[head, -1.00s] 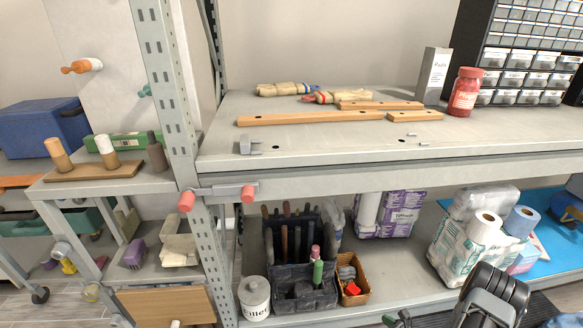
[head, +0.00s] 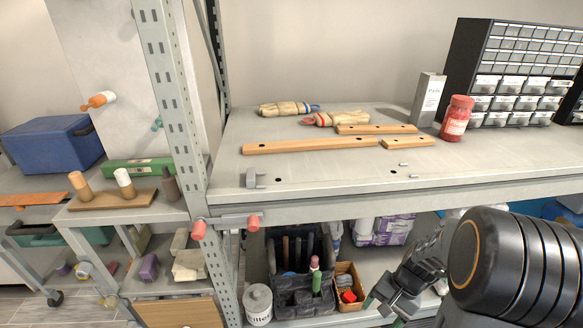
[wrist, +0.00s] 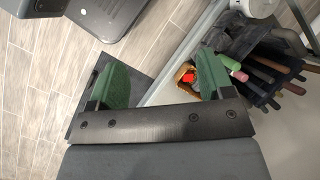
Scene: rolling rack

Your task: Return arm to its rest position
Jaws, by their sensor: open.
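My gripper (head: 384,311) is at the lower right of the head view, in front of the rack's lower shelf. Its two green-padded fingers also show in the wrist view (wrist: 162,80), spread apart with nothing between them. My black arm (head: 510,255) rises at the right and covers part of the lower shelf. In the wrist view the gripper hangs over the floor, beside the shelf edge.
The upper shelf (head: 330,182) bears wooden strips (head: 310,146), gloves, a red jar (head: 456,118) and a drawer cabinet (head: 515,70). Below stand a dark tool caddy (head: 300,290), a basket (head: 348,287) and a white canister (head: 258,304). Open floor (wrist: 40,110) shows in the wrist view.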

